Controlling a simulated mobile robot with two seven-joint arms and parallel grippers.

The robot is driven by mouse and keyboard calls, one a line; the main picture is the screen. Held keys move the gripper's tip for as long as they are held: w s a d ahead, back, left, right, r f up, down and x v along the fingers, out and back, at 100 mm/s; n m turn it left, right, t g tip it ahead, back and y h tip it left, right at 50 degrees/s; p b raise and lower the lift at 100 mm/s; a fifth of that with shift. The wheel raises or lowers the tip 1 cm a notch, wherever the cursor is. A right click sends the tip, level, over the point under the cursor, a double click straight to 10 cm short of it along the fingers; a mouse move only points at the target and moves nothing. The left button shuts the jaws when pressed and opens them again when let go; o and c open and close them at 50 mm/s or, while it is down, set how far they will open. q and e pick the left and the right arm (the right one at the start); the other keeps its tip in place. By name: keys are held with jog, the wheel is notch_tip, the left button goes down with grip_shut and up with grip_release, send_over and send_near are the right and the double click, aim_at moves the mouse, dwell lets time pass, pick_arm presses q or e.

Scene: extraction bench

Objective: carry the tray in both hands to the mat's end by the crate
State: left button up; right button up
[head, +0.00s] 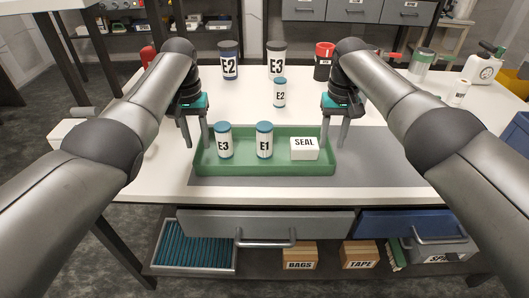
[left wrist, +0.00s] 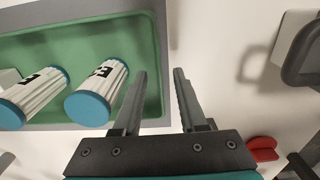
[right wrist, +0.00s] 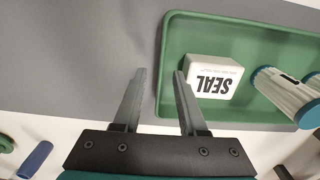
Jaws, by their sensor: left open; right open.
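The green tray (head: 250,172) sits at the left end of the grey mat (head: 385,170). It holds two white cylinders with blue caps, E3 (head: 224,143) and E1 (head: 264,142), both upright, and a white SEAL box (head: 304,150) at its right. My left gripper (head: 197,145) is open at the tray's left end. In the left wrist view its fingertips (left wrist: 160,72) lie on either side of the end wall. My right gripper (head: 335,146) is open at the right end, its fingertips (right wrist: 160,72) likewise straddling that wall. I cannot tell whether either touches the tray.
A blue crate (head: 516,138) stands at the right edge of the bench. The mat right of the tray is clear.

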pick_arm(q)
jog(key=shift+f, duration=1.1)
pick_arm(e)
jog(key=shift+f, duration=1.1)
pick_arm(q)
jog(key=shift+c, duration=0.2)
pick_arm(e)
jog(key=shift+c, duration=0.2)
pick_arm(q)
grip_shut()
pick_arm(e)
grip_shut()
pick_arm(q)
jog(key=shift+r, duration=0.1)
pick_arm(e)
jog(key=shift+r, duration=0.1)
